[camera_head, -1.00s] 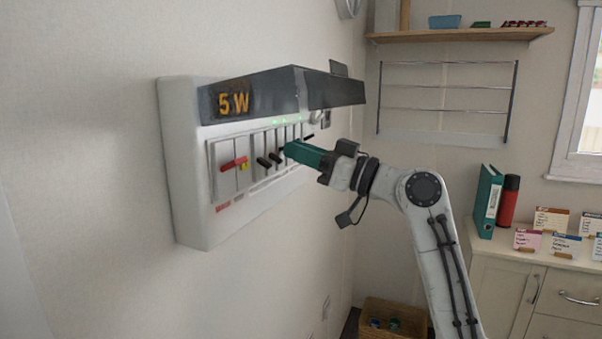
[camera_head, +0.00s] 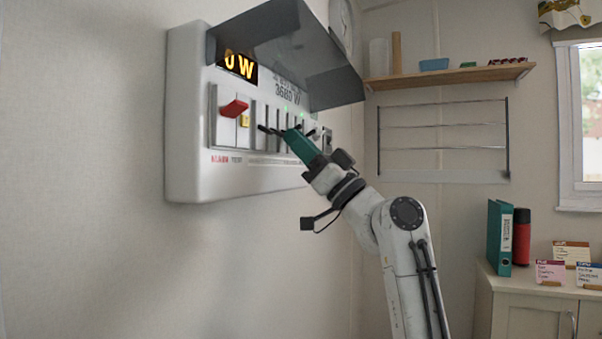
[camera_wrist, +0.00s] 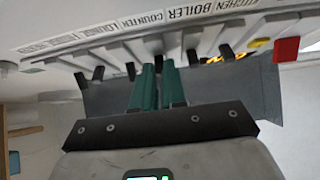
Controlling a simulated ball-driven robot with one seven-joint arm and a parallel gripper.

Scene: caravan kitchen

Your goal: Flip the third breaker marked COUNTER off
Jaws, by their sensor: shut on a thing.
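The white breaker panel (camera_head: 183,125) is on the left wall, its dark flip-up cover raised. In the wrist view the labels run upside down, with COUNTER (camera_wrist: 140,21) between BOILER (camera_wrist: 185,9) and LOUNGE. My gripper (camera_head: 290,136) has green fingers, at the row of black levers. In the wrist view the fingers (camera_wrist: 158,75) are close together around a small black lever (camera_wrist: 158,62), which seems in line with COUNTER. Its exact position is partly hidden by the fingers. Another black lever (camera_wrist: 225,50) sticks out to the right.
A red main switch (camera_head: 234,108) and a yellow button (camera_head: 244,121) are left of the levers. The smoky cover (camera_head: 290,45) overhangs the switch row above my gripper. A shelf (camera_head: 450,77) and wire rack (camera_head: 443,128) are on the back wall. A cabinet (camera_head: 520,290) stands lower right.

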